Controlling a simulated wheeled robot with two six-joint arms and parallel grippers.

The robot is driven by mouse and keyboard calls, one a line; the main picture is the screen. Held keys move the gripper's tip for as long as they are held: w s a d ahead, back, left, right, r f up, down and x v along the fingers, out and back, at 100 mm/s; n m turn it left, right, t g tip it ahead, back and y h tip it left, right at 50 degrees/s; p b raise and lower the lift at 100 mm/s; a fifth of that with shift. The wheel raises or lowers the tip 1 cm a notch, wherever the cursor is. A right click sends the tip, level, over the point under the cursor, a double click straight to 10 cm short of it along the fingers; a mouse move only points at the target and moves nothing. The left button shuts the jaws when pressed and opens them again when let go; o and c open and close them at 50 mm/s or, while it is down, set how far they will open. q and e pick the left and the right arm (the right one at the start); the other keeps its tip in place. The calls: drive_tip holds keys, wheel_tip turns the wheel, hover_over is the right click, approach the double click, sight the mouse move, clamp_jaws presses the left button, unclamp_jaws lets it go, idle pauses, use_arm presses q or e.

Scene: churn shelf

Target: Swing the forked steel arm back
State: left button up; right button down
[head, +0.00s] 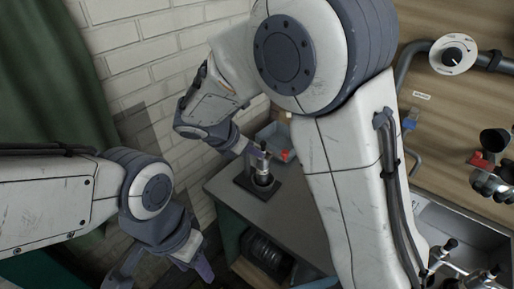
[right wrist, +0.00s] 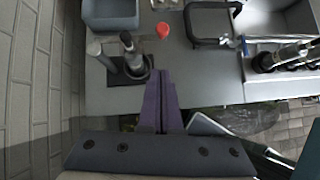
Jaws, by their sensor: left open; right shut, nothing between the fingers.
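A small device with a steel post and a dark round cup (head: 263,180) stands on a black base plate at the counter's near left corner. In the right wrist view the dark cup (right wrist: 134,69) and a grey cylinder (right wrist: 98,48) stand left of my fingers. I cannot clearly make out the forked steel arm on it. My right gripper (head: 246,149) is shut and empty, close to the device's top in the head view. In the right wrist view its purple fingers (right wrist: 161,98) are together, right of the cup. My left gripper (head: 160,272) is open and empty, low at the left.
A grey-blue bin (right wrist: 110,14) and a red item (right wrist: 163,30) sit on the counter (head: 285,215) behind the device. A dark frame (right wrist: 212,40) stands to the right. A brick wall (head: 150,60) is close on the left. Dark round items (head: 265,250) lie below the counter.

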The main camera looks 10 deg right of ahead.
sight(283, 157)
drive_tip(key=w+d+f, duration=0.1)
drive_tip(key=d+f, duration=0.1)
drive_tip(key=w+d+f+p, duration=0.1)
drive_tip(key=d+f, duration=0.1)
drive_tip(key=d, duration=0.1)
drive_tip(key=w+d+f+p, duration=0.1)
drive_tip(key=w+d, duration=0.1)
drive_tip(key=shift+d+f, duration=0.2)
drive_tip(key=shift+f, duration=0.2)
drive_tip(key=shift+w, duration=0.1)
